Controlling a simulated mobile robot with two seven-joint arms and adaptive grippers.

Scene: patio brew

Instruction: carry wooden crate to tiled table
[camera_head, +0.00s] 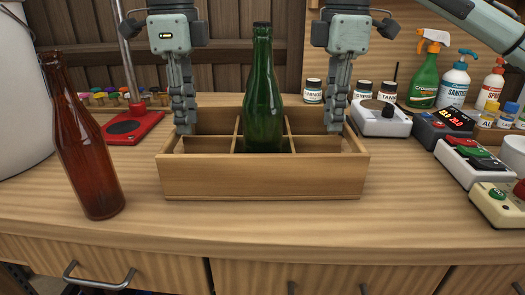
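The wooden crate (262,187) stands on a wooden counter in the middle of the head view. It is divided into compartments, and a green bottle (263,95) stands upright in it. My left gripper (186,128) points down at the crate's left end. My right gripper (335,125) points down at its right end. Both sets of fingertips are at the crate's end walls. I cannot tell whether they grip the walls or only touch them. The tiled table is not in view.
A brown bottle (85,145) stands on the counter (250,222) left of the crate. A red-based stand (130,127) is behind it. Several devices, including a grey scale (382,118), and spray bottles (425,75) crowd the right side. The counter in front of the crate is clear.

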